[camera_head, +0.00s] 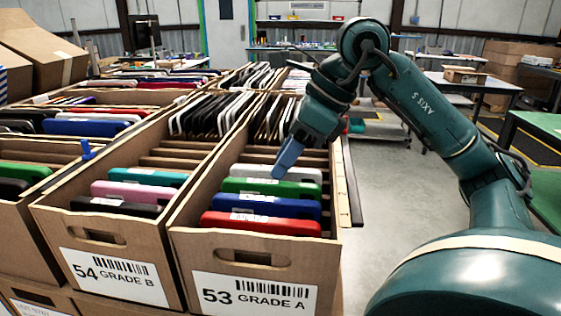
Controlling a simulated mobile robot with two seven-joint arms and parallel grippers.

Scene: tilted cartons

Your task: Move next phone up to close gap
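My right gripper (285,163) reaches down from the right over the carton labelled 53 GRADE A (180,250). Its blue fingertips overlap the right part of a white phone (250,172) in view. The fingers look like one block, so I cannot tell whether they are apart or touch the phone. In front of the white phone stand a green phone (243,186), a blue phone (240,203) and a red phone (262,224). Behind the white phone is a stretch of empty slots (240,157), then a row of dark and white phones (262,118). My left gripper is not in view.
The carton labelled 54 GRADE B (48,222) stands to the left, with teal (147,176), pink (135,191) and black phones (115,207) at its front. More filled cartons are further left. Tables stand at the back right, with open floor between (385,185).

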